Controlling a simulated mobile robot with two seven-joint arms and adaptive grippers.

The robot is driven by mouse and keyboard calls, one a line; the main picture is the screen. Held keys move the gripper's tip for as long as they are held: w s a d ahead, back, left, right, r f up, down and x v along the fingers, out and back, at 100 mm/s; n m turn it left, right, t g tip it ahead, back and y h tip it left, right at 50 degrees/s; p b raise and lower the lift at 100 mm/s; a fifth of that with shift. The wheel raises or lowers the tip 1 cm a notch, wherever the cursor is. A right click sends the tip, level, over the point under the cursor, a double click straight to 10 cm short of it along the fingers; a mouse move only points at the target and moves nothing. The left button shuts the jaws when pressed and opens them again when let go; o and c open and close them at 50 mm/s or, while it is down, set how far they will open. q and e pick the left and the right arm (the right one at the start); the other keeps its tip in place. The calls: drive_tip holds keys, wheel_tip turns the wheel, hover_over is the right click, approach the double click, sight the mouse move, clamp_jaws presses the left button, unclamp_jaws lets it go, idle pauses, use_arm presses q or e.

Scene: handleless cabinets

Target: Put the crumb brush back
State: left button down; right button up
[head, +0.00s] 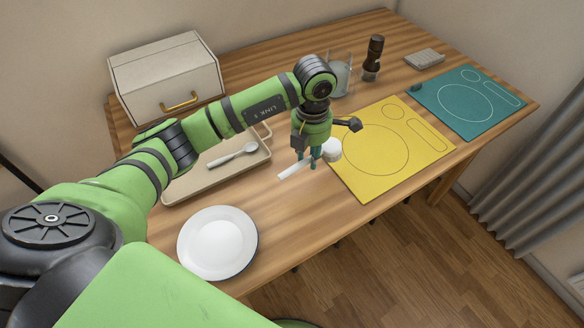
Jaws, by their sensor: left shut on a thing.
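My left gripper (314,160) is over the table between the beige tray and the yellow mat, pointing down. It is shut on a white object with a straight bar, which I take to be the crumb brush (291,171). The bar sticks out to the lower left of the fingers. A round white piece (332,151) shows right of the fingers, by the yellow mat's edge; I cannot tell whether it is part of the brush. The fingers hide the middle. Whether the brush touches the table is unclear. My right gripper is not in view.
A beige tray (176,194) holds a pale spoon-like item (232,155). A white plate (217,243) is at the front. A yellow mat (392,146) and teal mat (466,101) lie right. A white box (165,75), glass container (341,74) and dark grinder (374,55) stand behind.

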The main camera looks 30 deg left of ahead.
sight(293, 182)
use_arm(q)
drive_tip(key=s+a+f, duration=0.2)
drive_tip(key=a, duration=0.1)
drive_tip(key=shift+s+p, duration=0.2)
drive_tip(key=shift+p, duration=0.15)
wheel_tip(293, 182, down, 4)
drive_tip(key=shift+r+p, duration=0.1)
drive_tip(key=shift+p, duration=0.35)
drive_tip(key=shift+f, duration=0.25)
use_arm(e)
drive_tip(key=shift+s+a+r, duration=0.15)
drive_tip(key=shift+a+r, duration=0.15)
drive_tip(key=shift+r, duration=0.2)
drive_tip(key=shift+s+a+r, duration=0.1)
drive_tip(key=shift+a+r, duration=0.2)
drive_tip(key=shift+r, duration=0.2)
use_arm(q)
drive_tip(key=shift+f, duration=0.2)
drive_tip(key=c, duration=1.1)
unclamp_jaws()
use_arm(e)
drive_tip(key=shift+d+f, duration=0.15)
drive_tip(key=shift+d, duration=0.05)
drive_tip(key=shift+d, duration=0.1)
use_arm(q)
drive_tip(key=shift+r, duration=0.1)
